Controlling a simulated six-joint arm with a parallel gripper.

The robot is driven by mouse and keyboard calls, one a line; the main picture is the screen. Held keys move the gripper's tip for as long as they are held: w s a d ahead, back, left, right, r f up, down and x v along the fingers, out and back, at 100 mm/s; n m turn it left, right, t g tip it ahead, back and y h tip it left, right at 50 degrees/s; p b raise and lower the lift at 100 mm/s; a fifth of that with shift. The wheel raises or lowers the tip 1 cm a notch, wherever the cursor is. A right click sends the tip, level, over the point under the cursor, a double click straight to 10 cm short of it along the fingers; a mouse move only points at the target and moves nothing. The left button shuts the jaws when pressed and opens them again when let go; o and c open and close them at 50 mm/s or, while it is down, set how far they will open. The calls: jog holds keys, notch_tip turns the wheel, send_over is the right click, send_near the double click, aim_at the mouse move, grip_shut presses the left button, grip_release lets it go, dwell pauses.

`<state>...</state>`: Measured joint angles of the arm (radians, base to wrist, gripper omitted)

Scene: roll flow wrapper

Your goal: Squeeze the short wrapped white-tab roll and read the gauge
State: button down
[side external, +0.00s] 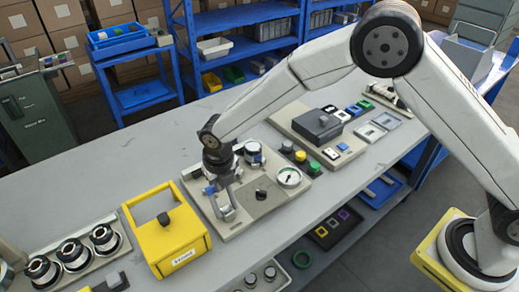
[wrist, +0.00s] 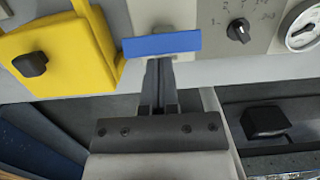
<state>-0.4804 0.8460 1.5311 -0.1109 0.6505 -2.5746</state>
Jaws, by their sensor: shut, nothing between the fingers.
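My gripper (side external: 228,214) is shut and empty, pointing down over the left part of the grey gauge panel (side external: 255,225). In the wrist view my fingers (wrist: 160,68) are together just below a blue bar (wrist: 162,44), partly under it in the picture; I cannot tell whether they touch it. The round white gauge (side external: 289,177) is right of my gripper; it also shows cut off at the wrist view's top right (wrist: 303,28). Its reading is too small to tell. A black dial knob (side external: 261,192) sits between them, also in the wrist view (wrist: 238,30). I cannot identify the white-tab roll.
A yellow box with a black knob (side external: 172,240) stands left of the panel. Several black-and-white cylinders (side external: 73,252) stand in a rack at far left. Yellow (side external: 300,156) and green (side external: 314,167) round pieces lie right of the panel. The back left bench is clear.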

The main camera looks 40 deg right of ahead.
jog(key=shift+w+d+f, duration=0.1)
jog(key=shift+w+d, duration=0.05)
jog(key=shift+w, duration=0.55)
jog(key=shift+s, duration=0.15)
jog(key=shift+s+r, duration=0.9)
jog(key=shift+s, duration=1.35)
jog(key=w+r, duration=0.6)
jog(key=r, duration=0.1)
jog(key=shift+w+a+r, duration=0.15)
jog(key=shift+w+a, duration=0.05)
jog(key=shift+w, duration=0.15)
